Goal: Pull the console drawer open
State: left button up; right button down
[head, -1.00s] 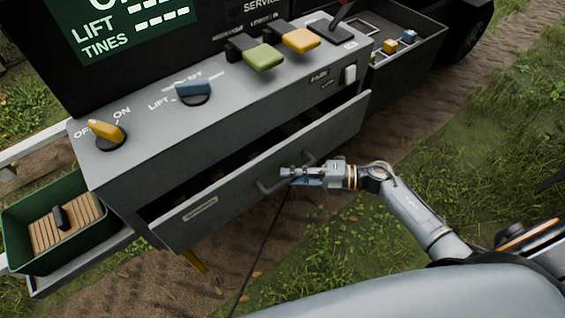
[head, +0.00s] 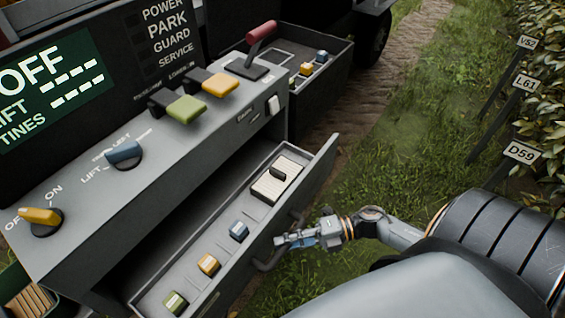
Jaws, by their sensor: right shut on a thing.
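The console drawer (head: 322,165) stands well out from the grey console (head: 150,165), with its inside showing. In it lie a green block (head: 175,302), a yellow block (head: 208,264), a blue block (head: 239,230) and a cream ribbed pad with a black handle (head: 277,180). My right gripper (head: 283,240) is at the drawer's front, shut on the dark bar handle (head: 268,265). The fingers partly hide the handle. My left gripper is not in view.
The console top carries a yellow knob (head: 40,216), a blue knob (head: 124,153), green (head: 186,108) and yellow (head: 220,85) paddles and a red lever (head: 262,32). An open side tray (head: 335,75) is behind. Grass (head: 400,130) lies right, with signs (head: 521,152) by a hedge.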

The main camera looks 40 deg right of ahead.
jog(key=c, duration=1.3)
grip_release()
jog(key=shift+o, duration=0.2)
jog(key=shift+d, duration=0.1)
jog(key=v, duration=1.2)
jog(key=shift+f, duration=0.1)
